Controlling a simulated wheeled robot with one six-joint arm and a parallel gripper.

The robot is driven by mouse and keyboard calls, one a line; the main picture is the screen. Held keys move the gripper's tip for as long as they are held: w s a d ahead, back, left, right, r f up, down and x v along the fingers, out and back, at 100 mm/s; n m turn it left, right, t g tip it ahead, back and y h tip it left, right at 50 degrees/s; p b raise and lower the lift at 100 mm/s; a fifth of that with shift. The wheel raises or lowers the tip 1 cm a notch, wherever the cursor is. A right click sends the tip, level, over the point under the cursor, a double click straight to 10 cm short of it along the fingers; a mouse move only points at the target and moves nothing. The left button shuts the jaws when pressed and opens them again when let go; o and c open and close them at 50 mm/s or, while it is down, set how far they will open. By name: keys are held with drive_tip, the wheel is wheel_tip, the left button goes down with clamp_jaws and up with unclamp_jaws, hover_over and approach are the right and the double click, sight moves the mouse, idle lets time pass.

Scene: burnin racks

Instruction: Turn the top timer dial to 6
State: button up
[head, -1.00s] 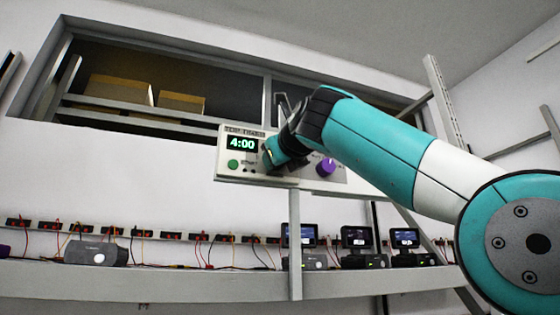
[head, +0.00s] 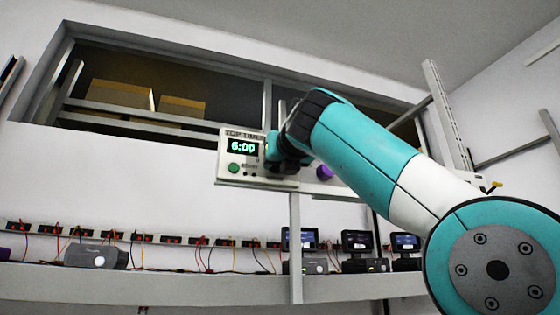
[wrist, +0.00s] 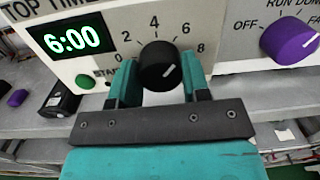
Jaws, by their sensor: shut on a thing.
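My gripper (wrist: 160,76) is shut on the dial, one teal finger on each side. In the head view my wrist hides the dial.
A green start button (wrist: 85,81) is below the display. A purple knob (wrist: 289,40) with OFF and RUN markings is to the right. Below, a shelf (head: 200,283) carries several devices and wires. Boxes (head: 121,94) stand in the recess above.

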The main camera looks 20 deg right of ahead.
drive_tip(key=o, duration=0.9)
drive_tip(key=shift+o, duration=0.2)
drive_tip(key=s+f+b, duration=0.1)
drive_tip(key=s+b, duration=0.2)
drive_tip(key=s, duration=1.4)
drive_tip(key=shift+s+a, duration=0.15)
drive_tip(key=shift+a, duration=0.2)
drive_tip(key=shift+f, duration=0.1)
